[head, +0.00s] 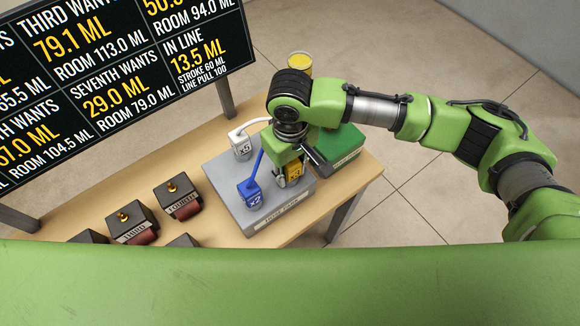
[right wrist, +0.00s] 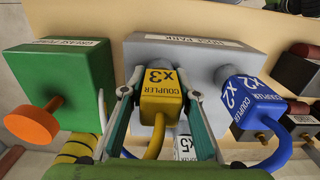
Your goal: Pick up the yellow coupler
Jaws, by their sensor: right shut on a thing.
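The yellow coupler (head: 293,172), a small block marked x3, is at the grey hose park block (head: 275,215). In the right wrist view the yellow coupler (right wrist: 162,98) sits between the fingers, with a yellow hose curving down from it. My right gripper (head: 288,176) points down over the block and is shut on the coupler; its fingers also show in the right wrist view (right wrist: 163,84). I cannot tell whether the coupler is clear of the block. My left gripper is not in view.
A blue x2 coupler (head: 250,191) and a white x5 coupler (head: 241,147) stand close by on the same block. A green box (head: 340,146) is to the right. Several dark units (head: 132,222) are at left. A text board (head: 120,75) stands behind the table.

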